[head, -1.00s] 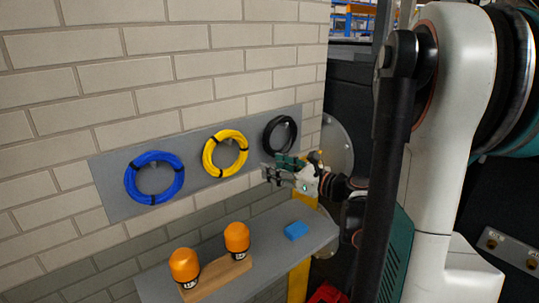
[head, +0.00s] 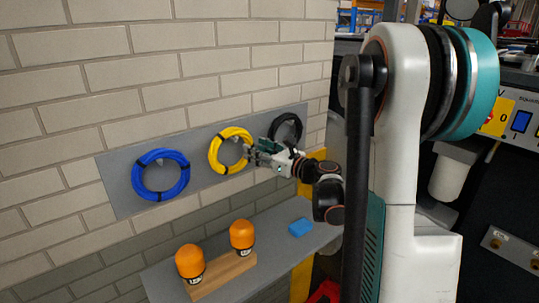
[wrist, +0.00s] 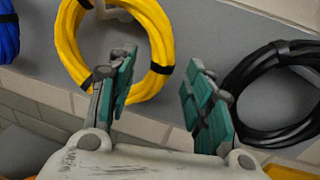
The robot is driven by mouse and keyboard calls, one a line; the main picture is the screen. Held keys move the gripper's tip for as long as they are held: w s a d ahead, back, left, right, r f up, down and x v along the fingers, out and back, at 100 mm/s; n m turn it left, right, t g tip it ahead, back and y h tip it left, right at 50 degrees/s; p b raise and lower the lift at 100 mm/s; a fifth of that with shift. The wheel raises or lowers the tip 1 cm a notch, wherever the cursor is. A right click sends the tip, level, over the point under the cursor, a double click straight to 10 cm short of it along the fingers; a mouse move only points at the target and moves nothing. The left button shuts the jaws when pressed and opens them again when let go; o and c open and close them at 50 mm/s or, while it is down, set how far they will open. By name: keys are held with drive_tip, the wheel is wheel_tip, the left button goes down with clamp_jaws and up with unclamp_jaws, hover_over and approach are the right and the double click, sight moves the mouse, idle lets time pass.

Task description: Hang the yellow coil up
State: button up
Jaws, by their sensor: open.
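The yellow coil (head: 214,151) hangs on the grey wall panel, between the blue coil and the black coil. In the wrist view the yellow coil (wrist: 157,30) passes over a pale hook (wrist: 112,10) near the top edge. My gripper (head: 254,154) is at the right side of the yellow coil in the head view. In the wrist view my gripper (wrist: 158,88) is open, with nothing between its teal fingers. Its left finger overlaps the lower part of the yellow coil; contact cannot be told.
The blue coil (head: 138,182) hangs at left and the black coil (head: 298,125) at right on the grey panel (head: 200,187). Below, a grey shelf (head: 270,243) holds a blue block (head: 300,227) and two orange-capped items (head: 242,236) on a wooden block (head: 222,276).

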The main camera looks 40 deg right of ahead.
sight(252, 140)
drive_tip(key=shift+x, duration=0.85)
clamp_jaws()
drive_tip(key=shift+r, duration=0.15)
drive_tip(key=shift+r+p, duration=0.85)
drive_tip(key=shift+r, duration=0.35)
drive_tip(key=a+b+v, duration=0.1)
drive_tip(key=a+v, duration=0.1)
drive_tip(key=v, duration=0.8)
drive_tip(key=shift+s, duration=0.65)
drive_tip(key=shift+d, duration=0.1)
